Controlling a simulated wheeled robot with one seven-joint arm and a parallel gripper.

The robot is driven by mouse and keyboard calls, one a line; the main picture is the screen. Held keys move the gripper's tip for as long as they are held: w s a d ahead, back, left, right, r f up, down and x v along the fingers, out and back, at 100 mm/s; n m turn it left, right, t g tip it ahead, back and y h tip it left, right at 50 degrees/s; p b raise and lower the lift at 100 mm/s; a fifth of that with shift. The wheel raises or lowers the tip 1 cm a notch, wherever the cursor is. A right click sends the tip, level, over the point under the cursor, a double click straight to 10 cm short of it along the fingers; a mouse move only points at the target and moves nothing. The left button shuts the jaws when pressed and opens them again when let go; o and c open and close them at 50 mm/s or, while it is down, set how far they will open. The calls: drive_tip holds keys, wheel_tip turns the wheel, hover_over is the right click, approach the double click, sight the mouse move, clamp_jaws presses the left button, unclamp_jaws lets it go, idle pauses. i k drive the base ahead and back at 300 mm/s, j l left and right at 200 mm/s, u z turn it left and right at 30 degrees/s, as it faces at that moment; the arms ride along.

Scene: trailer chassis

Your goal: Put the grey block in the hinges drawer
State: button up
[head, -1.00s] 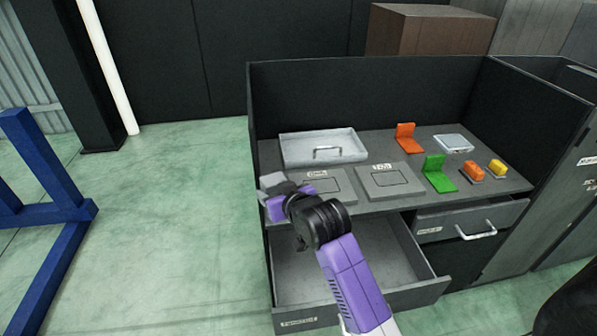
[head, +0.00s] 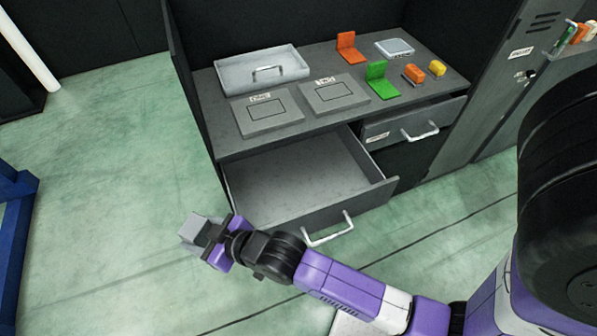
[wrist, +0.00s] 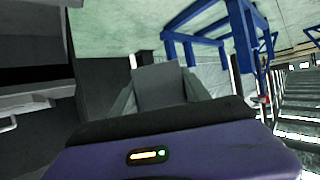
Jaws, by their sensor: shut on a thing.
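My gripper (head: 213,236) is shut on the grey block (head: 194,229) and holds it in the air over the floor, left of and in front of the open drawer. The block also shows between the fingers in the wrist view (wrist: 158,86). The large lower drawer (head: 290,185) is pulled open and looks empty; its front has a pale handle, and no label can be read on it now. A smaller drawer (head: 415,125) on the right has a label too small to read. I cannot tell from the labels which is the hinges drawer.
A blue frame (head: 15,200) stands at left. Floor between is clear.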

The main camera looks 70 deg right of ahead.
sight(313, 189)
drive_tip(key=z, duration=1.7)
drive_tip(key=j+z, duration=0.3)
drive_tip(key=z, duration=0.15)
drive_tip(key=j+z, duration=0.4)
drive_tip(key=k+j+z, duration=0.1)
drive_tip(key=j+z, duration=0.15)
drive_tip(key=z, duration=0.2)
drive_tip(key=k+j+z, duration=0.1)
drive_tip(key=j+z, duration=0.3)
drive_tip(key=k+j+z, duration=0.25)
drive_tip(key=z, duration=0.2)
drive_tip(key=k+j+z, duration=0.2)
drive_tip(key=z, duration=0.2)
drive_tip(key=k+z, duration=0.3)
drive_tip(key=z, duration=0.15)
drive_tip(key=k+z, duration=0.4)
drive_tip(key=k+j+z, duration=0.15)
drive_tip(key=k, duration=0.3)
drive_tip(key=k+j+z, duration=0.2)
drive_tip(key=k, duration=0.25)
drive_tip(key=k+j+u, duration=0.4)
drive_tip(key=j, duration=0.15)
drive_tip(key=k+j+u, duration=0.4)
drive_tip(key=j, duration=0.25)
drive_tip(key=j+u, duration=0.2)
drive_tip(key=j, duration=0.15)
drive_tip(key=k, duration=0.05)
